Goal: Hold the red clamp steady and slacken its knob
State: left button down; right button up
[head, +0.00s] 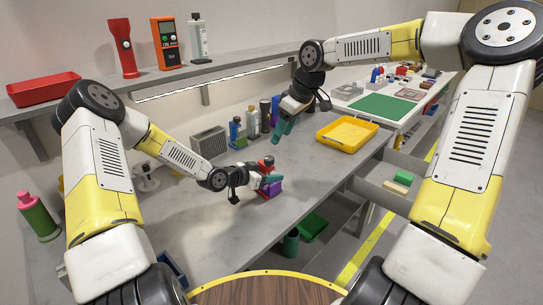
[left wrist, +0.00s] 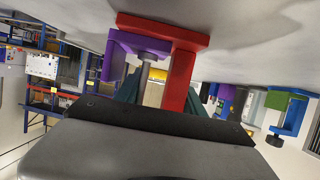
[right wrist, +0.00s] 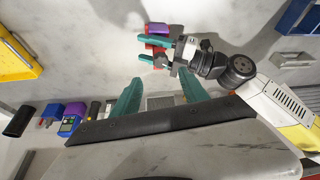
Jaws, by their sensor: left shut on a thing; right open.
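The red clamp (head: 266,163) is on the bench, partly hidden by my left gripper (head: 264,181). The left wrist view shows its red frame (left wrist: 180,72) close up, between the teal fingers, with a purple part (left wrist: 122,42) beside it. My left gripper is shut on the clamp. In the right wrist view, the clamp's red (right wrist: 147,58) and the purple part (right wrist: 157,28) show at the tips of the left fingers. I cannot clearly make out the knob. My right gripper (head: 284,127) is open and empty, above the bench and apart from the clamp.
A yellow tray (head: 347,133) lies to the right on the bench. A shelf above holds a red bin (head: 43,88) and a red torch (head: 122,48).

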aim_at(270, 158)
jog(key=x, duration=1)
jog(key=shift+f, duration=0.15)
grip_shut()
